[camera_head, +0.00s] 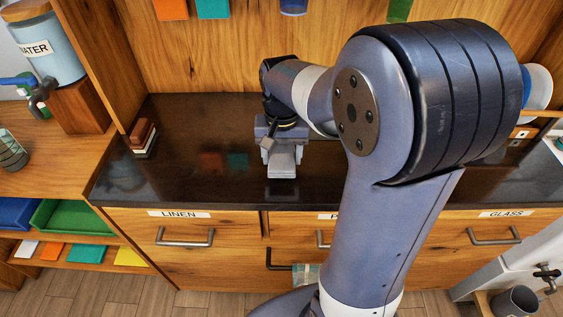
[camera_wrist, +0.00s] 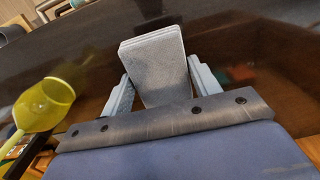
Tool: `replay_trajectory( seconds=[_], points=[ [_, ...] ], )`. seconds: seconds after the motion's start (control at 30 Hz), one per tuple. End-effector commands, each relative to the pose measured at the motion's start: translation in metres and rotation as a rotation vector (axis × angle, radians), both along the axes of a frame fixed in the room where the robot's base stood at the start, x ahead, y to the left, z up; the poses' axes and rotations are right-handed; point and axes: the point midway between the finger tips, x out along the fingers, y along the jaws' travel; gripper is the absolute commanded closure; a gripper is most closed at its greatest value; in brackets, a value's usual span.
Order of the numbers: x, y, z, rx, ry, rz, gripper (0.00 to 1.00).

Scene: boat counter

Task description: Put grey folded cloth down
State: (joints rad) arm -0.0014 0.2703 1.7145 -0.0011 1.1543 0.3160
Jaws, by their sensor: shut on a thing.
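The grey folded cloth (camera_wrist: 156,66) is between the two fingers of my gripper (camera_wrist: 160,80) in the wrist view, and the gripper is shut on it. In the head view the cloth (camera_head: 281,163) shows below my gripper (camera_head: 281,148), over the front part of the dark counter (camera_head: 220,178). I cannot tell whether the cloth touches the counter. My arm hides the right middle of the counter in the head view.
A stack of brown and white folded pieces (camera_head: 144,138) stands at the counter's left end. Dark counter between it and my gripper is clear. Drawers with handles (camera_head: 185,238) lie below the front edge.

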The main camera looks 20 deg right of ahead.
Motion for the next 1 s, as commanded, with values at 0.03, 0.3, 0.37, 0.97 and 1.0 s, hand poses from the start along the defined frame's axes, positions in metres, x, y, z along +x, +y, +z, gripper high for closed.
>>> replay_trajectory(
  seconds=[0.03,0.3,0.37,0.97,1.0],
  points=[
    [-0.001,0.000,-0.008,0.000,0.006,0.000,0.60],
    [0.000,0.000,-0.033,-0.001,0.001,0.000,0.60],
    [0.000,0.000,-0.033,0.000,0.001,0.000,0.60],
    [0.000,0.000,-0.036,0.000,0.002,0.000,0.20],
    [0.000,0.000,-0.036,0.000,0.002,0.000,0.20]
  ],
)
